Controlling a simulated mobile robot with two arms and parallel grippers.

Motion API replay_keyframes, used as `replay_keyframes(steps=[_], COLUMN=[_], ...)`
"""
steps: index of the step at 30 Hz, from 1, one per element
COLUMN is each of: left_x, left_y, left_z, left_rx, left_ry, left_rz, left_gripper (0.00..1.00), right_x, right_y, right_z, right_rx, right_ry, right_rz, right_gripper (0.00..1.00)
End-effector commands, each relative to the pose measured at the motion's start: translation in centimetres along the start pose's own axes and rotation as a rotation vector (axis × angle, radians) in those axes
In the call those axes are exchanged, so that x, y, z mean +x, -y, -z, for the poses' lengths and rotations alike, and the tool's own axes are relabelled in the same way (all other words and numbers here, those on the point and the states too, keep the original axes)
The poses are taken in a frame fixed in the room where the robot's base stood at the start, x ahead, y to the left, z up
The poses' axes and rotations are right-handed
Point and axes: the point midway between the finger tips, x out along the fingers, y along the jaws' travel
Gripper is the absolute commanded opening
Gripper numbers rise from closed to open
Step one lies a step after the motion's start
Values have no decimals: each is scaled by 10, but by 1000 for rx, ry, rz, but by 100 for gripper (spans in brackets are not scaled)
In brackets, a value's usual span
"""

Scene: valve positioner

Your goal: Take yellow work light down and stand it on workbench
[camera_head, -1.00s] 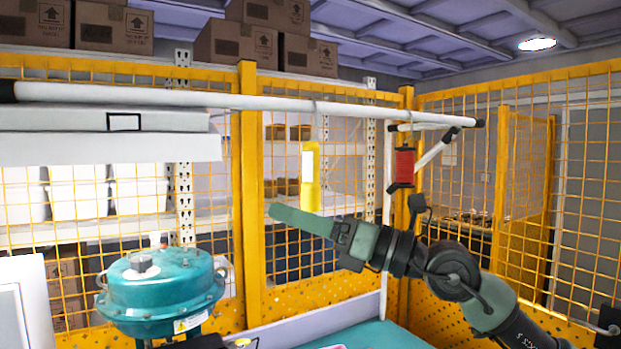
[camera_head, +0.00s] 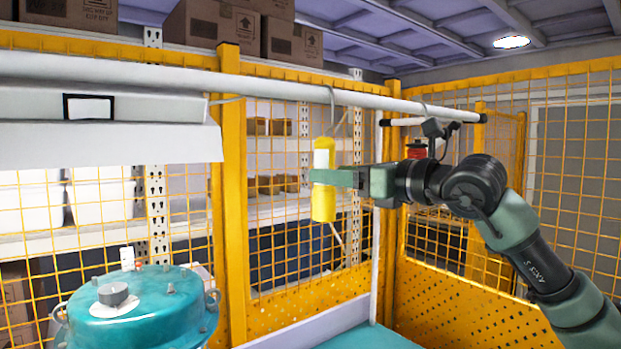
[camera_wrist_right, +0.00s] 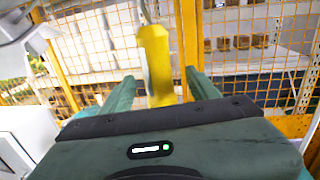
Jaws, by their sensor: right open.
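The yellow work light (camera_head: 323,205) hangs upright by a hook from the white overhead rail (camera_head: 250,87), clear of the workbench. It has a white lens panel on its upper front. My right gripper (camera_head: 325,178) has come in from the right at the light's mid-height. In the right wrist view, the open fingers (camera_wrist_right: 160,90) stand one on each side of the yellow light (camera_wrist_right: 157,65), with gaps visible. The teal workbench top (camera_head: 365,337) shows at the bottom, partly out of frame. My left gripper is not in view.
A teal valve actuator (camera_head: 140,310) stands at the lower left. A white lamp housing (camera_head: 100,130) hangs under the rail at left. A red item (camera_head: 416,150) hangs behind my right arm. Yellow mesh fencing (camera_head: 285,275) stands behind.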

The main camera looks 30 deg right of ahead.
Motion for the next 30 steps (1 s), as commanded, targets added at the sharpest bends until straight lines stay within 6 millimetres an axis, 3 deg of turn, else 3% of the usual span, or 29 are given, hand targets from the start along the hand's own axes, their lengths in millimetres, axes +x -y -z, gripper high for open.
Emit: replay_keyframes(steps=[6,10,16,24,26,30], left_x=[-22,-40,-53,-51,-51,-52], left_y=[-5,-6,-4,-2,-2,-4], left_z=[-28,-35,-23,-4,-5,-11], left_rx=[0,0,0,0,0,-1], left_ry=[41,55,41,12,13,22], left_rz=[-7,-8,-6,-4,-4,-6], left_gripper=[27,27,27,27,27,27], right_x=[25,43,66,69,69,69], right_y=[-1,-2,-2,-2,-2,-2], right_z=[-4,-4,0,3,3,3], right_rx=[2,1,2,1,1,1], right_ry=[-1,-4,-1,0,0,0], right_rz=[-3,-3,-3,-3,-3,-3], right_gripper=[61,61,61,61,47,8])
